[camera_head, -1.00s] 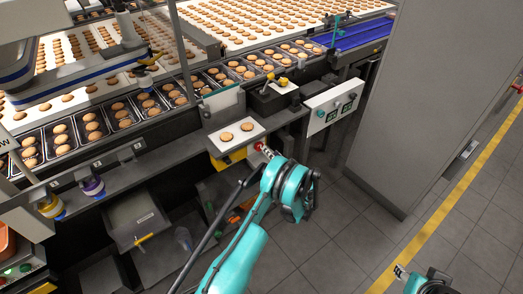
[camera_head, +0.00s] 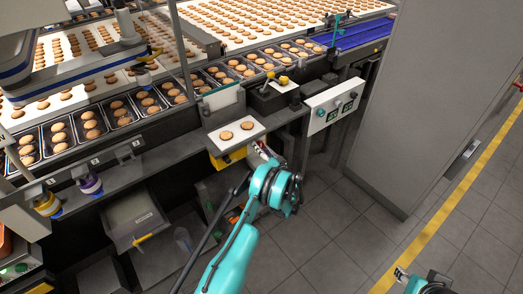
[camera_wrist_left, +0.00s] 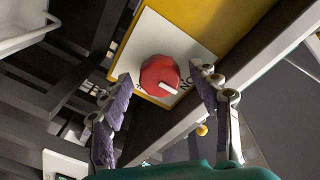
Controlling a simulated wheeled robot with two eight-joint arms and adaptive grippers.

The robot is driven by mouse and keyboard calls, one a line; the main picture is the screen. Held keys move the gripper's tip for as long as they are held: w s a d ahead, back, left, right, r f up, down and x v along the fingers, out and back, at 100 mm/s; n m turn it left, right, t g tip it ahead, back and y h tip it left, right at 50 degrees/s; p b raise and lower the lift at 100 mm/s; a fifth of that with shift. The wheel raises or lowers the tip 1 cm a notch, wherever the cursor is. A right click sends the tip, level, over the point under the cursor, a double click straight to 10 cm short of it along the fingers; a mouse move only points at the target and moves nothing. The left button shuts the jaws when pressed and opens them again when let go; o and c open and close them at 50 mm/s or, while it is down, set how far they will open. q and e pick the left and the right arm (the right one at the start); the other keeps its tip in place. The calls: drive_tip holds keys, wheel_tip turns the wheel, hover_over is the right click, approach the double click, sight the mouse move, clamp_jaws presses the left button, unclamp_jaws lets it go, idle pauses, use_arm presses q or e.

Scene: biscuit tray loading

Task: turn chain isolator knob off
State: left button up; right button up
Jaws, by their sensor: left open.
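The chain isolator knob is a red round knob (camera_wrist_left: 159,77) with a white pointer mark, on a white plate with a yellow panel (camera_wrist_left: 215,22) around it. In the left wrist view the pointer aims to the lower right, towards partly hidden lettering. My left gripper (camera_wrist_left: 162,73) is open, with one purple-padded finger on each side of the knob; I cannot tell whether either finger touches it. In the head view this gripper (camera_head: 260,152) is at the front of the yellow box (camera_head: 231,156), and the knob is mostly hidden. My right gripper (camera_head: 401,273) is at the bottom right, its jaws unclear.
Biscuit trays (camera_head: 148,104) line the conveyor behind. A grey cabinet (camera_head: 425,100) stands at right, with open floor before it.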

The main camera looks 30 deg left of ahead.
use_arm(q)
drive_tip(key=c, duration=1.2)
drive_tip(key=shift+o, duration=0.2)
drive_tip(key=shift+m, duration=0.3)
drive_tip(key=m, duration=0.3)
drive_tip(key=shift+r+g, duration=0.1)
drive_tip(key=shift+g, duration=0.2)
drive_tip(key=m, duration=0.4)
drive_tip(key=shift+m, duration=0.4)
drive_tip(key=m+g, duration=0.1)
drive_tip(key=m, duration=0.3)
drive_tip(key=shift+w+d+h, duration=0.1)
drive_tip(key=shift+h, duration=0.2)
drive_tip(key=shift+m+g, duration=0.3)
drive_tip(key=shift+m, duration=1.8)
